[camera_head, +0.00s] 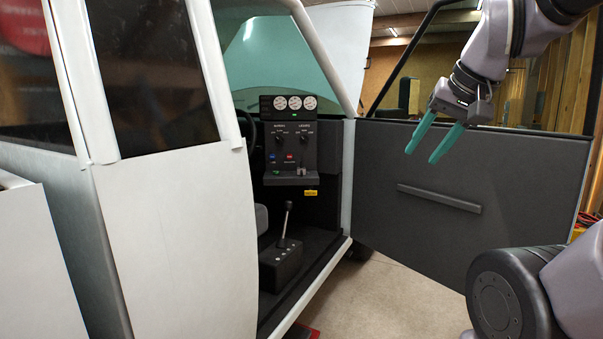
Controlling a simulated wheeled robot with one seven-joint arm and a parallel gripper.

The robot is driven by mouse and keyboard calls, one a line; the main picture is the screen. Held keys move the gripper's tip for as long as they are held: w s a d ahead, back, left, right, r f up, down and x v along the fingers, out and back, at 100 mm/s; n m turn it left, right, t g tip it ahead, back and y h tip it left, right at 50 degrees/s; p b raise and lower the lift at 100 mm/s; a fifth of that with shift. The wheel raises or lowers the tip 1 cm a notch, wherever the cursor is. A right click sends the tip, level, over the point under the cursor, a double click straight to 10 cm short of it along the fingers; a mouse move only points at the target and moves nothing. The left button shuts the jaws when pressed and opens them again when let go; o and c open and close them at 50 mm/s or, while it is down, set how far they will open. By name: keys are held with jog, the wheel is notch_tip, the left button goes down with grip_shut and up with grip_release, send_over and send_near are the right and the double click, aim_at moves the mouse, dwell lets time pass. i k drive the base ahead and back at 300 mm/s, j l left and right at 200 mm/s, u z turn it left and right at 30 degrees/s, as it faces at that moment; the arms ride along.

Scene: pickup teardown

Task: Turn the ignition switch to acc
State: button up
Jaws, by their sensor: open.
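A dark control panel (289,147) stands inside the pickup cab, seen through the open door. It carries two dark knobs, a blue button (272,157), a red button (289,157) and a small lever (302,169). The left knob (279,140) and right knob (304,138) have labels too small to read. I cannot tell which control is the ignition switch or its setting. My gripper (423,155) has two green fingers spread apart with nothing between them. It points down at the upper right, in front of the open door and well apart from the panel.
The open door (440,205) with its grab bar (438,198) stands right of the opening. The white body side (180,240) bounds it on the left. A gear lever (286,218) rises from the cab floor. Bare floor (390,290) lies below the door.

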aim_at(303, 171)
jog(key=i+l+u, duration=0.15)
jog(key=i, duration=0.35)
jog(key=i+l+u, duration=0.1)
jog(key=i, duration=0.45)
jog(key=i+l+u, duration=0.15)
jog(key=i+l, duration=0.2)
jog(key=i, duration=0.15)
jog(key=i+l+u, duration=0.1)
jog(key=i+l, duration=0.2)
jog(key=i, duration=0.15)
